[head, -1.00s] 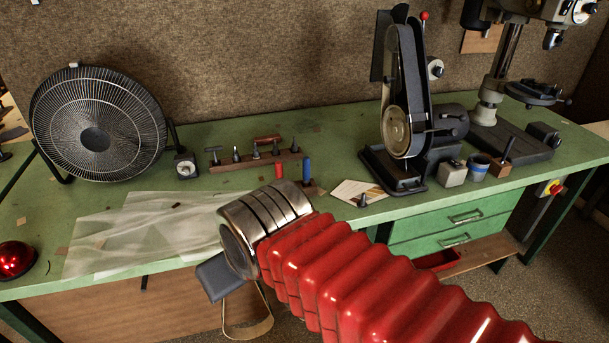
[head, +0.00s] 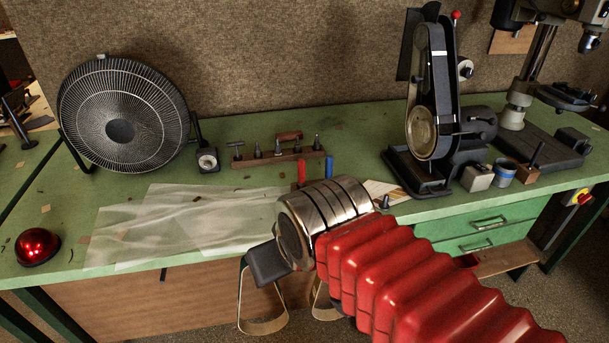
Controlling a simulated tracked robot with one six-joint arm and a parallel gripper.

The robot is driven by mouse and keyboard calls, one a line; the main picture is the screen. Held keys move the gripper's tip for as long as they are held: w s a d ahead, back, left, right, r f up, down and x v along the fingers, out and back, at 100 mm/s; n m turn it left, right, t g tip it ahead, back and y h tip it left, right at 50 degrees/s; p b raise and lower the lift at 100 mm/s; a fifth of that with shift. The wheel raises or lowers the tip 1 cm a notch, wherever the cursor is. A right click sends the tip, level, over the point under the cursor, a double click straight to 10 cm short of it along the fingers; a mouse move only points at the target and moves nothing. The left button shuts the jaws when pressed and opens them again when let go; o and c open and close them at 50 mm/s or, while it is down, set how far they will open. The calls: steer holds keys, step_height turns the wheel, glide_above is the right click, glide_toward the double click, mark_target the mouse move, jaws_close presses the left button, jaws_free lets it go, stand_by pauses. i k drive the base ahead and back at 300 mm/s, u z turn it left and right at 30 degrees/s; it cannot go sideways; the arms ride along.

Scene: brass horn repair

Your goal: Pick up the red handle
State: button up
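The red handle (head: 301,172) is small and stands upright on the green bench, just beside a blue handle (head: 329,167). Its lower end is partly hidden by the metal cuff of my arm. My gripper (head: 293,321) hangs below the cuff, in front of the bench's front edge and nearer to me than the handle. Its two tan looped fingers stand apart with the wooden panel showing between them. The right finger is partly hidden behind my red arm sleeve. Nothing shows between the fingers.
A wooden tool rack (head: 272,159) stands behind the red handle. A fan (head: 125,115) and a red dome (head: 37,246) are on the left. Translucent sheets (head: 185,220) lie on the bench. A belt grinder (head: 422,130) stands right.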

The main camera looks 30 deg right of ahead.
mark_target(301, 162)
steer(key=u, duration=0.05)
steer(key=i, duration=1)
steer(key=z, duration=0.05)
